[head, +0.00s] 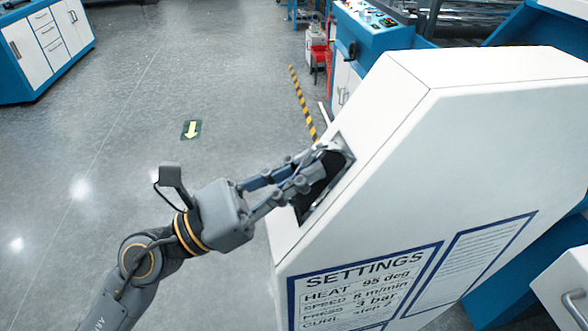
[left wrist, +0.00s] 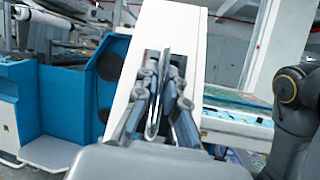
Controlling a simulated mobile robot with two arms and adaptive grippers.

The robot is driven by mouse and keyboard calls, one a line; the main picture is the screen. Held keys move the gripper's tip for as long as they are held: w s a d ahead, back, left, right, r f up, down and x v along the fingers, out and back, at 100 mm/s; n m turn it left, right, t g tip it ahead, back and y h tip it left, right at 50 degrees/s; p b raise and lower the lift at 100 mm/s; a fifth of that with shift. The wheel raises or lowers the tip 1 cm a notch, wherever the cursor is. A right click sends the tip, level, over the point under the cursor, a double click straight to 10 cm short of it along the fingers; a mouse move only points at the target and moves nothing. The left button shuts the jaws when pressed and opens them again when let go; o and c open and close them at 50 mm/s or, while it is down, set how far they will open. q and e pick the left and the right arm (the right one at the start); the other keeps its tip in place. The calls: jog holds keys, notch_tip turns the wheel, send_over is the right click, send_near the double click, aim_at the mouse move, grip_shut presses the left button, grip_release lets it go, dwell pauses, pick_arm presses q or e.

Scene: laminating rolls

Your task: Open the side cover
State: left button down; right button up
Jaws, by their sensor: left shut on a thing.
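The side cover (head: 480,115) is a large white panel with a sloped upper edge, filling the right of the head view. Its narrow edge face shows in the left wrist view (left wrist: 172,28). A dark recess (head: 339,163) in that edge holds a slim metal handle (left wrist: 153,122). My left gripper (head: 318,160) reaches into the recess from the left. In the left wrist view its fingers (left wrist: 162,88) are closed on both sides of the handle. The fingers partly hide the handle in the head view. My right gripper is in neither view.
A settings sheet (head: 365,290) is on the cover's face. A blue control console (head: 375,32) stands behind it, with a yellow-black floor stripe (head: 302,103) nearby. A blue-white cabinet (head: 42,48) is at the far left. The grey floor left of the cover is clear.

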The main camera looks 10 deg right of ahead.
pick_arm(q)
jog(key=shift+r, duration=0.1)
dwell(0.3)
jog(key=c, duration=1.7)
grip_release()
jog(key=shift+d, duration=0.1)
jog(key=shift+a+f, duration=0.25)
jog(key=shift+a, duration=0.1)
jog(key=v, duration=1.1)
jog(key=shift+a, duration=0.15)
